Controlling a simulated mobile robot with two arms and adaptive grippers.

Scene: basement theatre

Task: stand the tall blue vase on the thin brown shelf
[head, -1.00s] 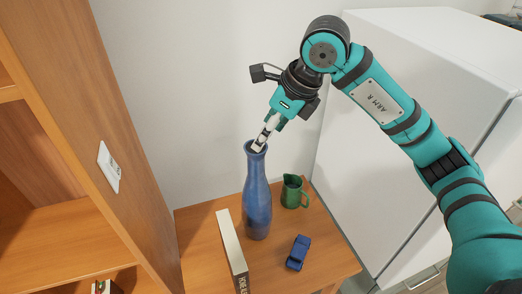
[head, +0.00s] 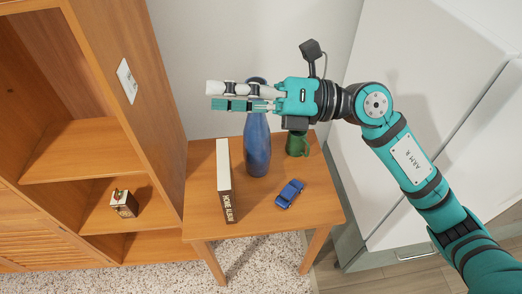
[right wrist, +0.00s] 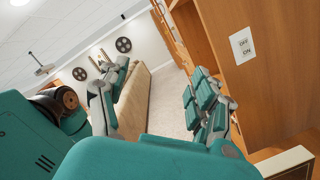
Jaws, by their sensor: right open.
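The tall blue vase (head: 258,150) stands upright on a small wooden table (head: 265,205), with its mouth just showing above my right gripper (head: 210,96). That gripper is open and empty. Its fingers point left and cross the picture in front of the vase's neck, hiding part of it; I cannot tell whether they touch it. In the right wrist view the open fingers (right wrist: 158,95) have nothing between them, and the vase is not seen. A brown wooden shelf unit stands at the left, with a bare shelf board (head: 85,150). My left gripper is not in view.
A small box (head: 124,204) sits on a lower board. A switch plate (head: 127,80) is on the unit's side. A white cabinet (head: 430,60) is at right.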

